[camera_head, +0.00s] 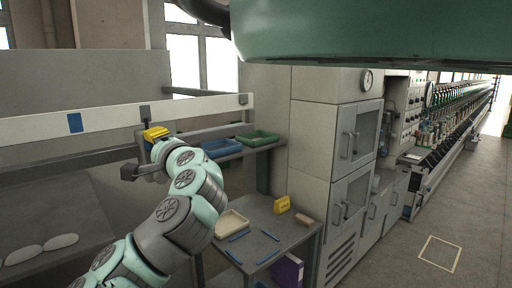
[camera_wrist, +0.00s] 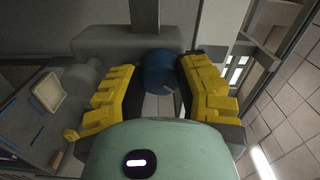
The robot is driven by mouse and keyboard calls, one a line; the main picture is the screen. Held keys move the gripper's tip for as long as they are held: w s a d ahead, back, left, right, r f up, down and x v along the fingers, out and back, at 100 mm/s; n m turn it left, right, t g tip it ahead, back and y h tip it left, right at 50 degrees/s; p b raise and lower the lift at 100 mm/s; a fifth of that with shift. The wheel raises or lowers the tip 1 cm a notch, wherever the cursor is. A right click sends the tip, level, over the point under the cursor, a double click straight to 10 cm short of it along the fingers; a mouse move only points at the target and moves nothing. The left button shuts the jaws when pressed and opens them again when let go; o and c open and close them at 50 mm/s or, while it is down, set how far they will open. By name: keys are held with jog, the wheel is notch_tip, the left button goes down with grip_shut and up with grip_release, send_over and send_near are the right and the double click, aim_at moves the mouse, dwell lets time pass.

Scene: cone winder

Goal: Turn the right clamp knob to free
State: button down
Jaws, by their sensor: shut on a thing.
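A blue round knob (camera_wrist: 160,72) shows in the wrist view, between the two yellow fingers. My gripper (camera_wrist: 158,82) is shut on it, with one finger on each side. Behind the knob is a grey body with an upright grey bar above it. In the head view my gripper (camera_head: 156,133) is at the long white beam, just below a small dark block on it (camera_head: 145,113). The knob is hidden there by my gripper and arm. I cannot tell from these views how far the knob is turned.
A second dark block (camera_head: 243,99) sits at the beam's right end. Below are a blue tray (camera_head: 221,148) and a green tray (camera_head: 257,138) on a shelf. A grey table (camera_head: 265,222) carries a beige tray (camera_head: 231,224), a yellow sign (camera_head: 282,204) and blue rods.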

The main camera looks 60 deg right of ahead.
jog(key=c, duration=0.5)
grip_release()
jog(key=shift+c, duration=0.2)
jog(key=v, duration=0.8)
dwell(0.3)
